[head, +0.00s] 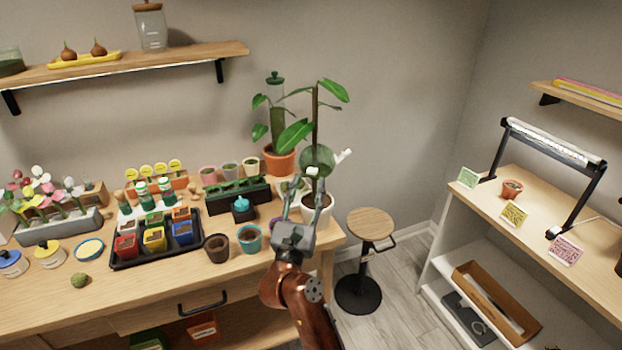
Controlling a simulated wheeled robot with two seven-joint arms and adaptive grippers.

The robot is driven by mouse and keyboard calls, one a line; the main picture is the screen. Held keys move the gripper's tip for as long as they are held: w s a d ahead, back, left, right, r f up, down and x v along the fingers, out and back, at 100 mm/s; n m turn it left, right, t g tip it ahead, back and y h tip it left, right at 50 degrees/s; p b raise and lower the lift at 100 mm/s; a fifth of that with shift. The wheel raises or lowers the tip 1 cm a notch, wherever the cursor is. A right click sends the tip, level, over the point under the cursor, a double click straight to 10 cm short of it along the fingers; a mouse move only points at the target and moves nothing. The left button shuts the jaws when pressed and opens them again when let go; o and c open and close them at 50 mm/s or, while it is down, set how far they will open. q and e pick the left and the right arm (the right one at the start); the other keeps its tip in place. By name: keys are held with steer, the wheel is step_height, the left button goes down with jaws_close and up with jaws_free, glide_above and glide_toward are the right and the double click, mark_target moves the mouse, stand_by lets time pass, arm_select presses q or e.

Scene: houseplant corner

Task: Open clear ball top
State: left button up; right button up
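A clear, greenish ball (316,158) sits around the stem of a tall leafy plant (314,112) in a white pot (317,214) at the bench's right end. A white piece sticks out from the ball's upper right. My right gripper (303,190) points up and away from me, just below and left of the ball in the picture. Its fingers look spread apart with nothing clearly held. I cannot tell whether a fingertip touches the ball. The gripper and arm partly cover the white pot's surroundings. My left gripper is not in view.
A terracotta pot plant (281,163) stands close behind the ball. A black tray (130,262) of coloured pots and several small pots, including a teal one (251,239), fill the bench to the left. A stool (370,224) stands right of the bench, with free floor beyond.

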mark_target(319, 155)
steer(key=shift+x, duration=1.6)
steer(key=shift+d, duration=0.1)
jaws_close()
